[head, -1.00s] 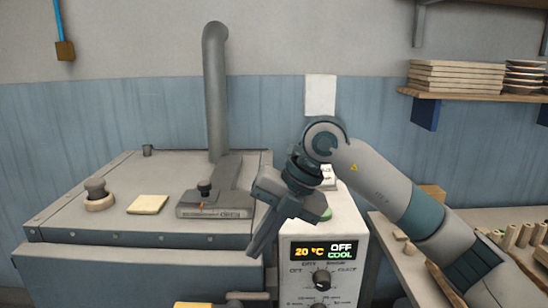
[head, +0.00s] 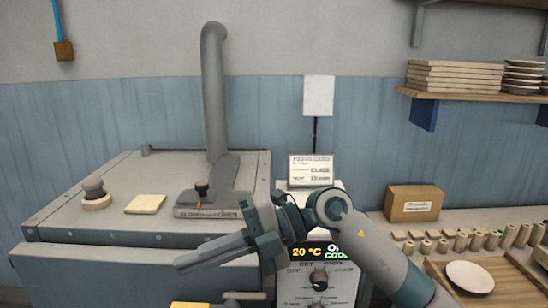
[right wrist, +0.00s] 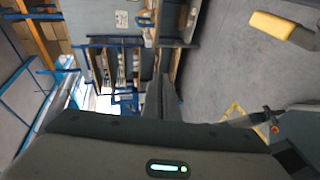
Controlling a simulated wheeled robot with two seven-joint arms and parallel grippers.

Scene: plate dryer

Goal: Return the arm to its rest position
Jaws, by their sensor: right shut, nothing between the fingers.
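My right gripper (head: 212,252) is in the head view, in front of the dryer's top front edge, with its fingers pointing left. It is shut and empty. In the right wrist view its closed fingers (right wrist: 158,97) show against the room's far side. The plate dryer (head: 130,240) is a grey box with a lid and a pipe. Its control unit (head: 300,275) stands to the right, with a display reading 20 °C and a dial. My right wrist hides part of the display and the unit's top. My left gripper is not in view.
A bench (head: 450,216) with a cardboard box (head: 413,203), several small cylinders and a white plate (head: 470,276) stands at the right. A wall shelf (head: 470,96) holds stacked slabs and plates.

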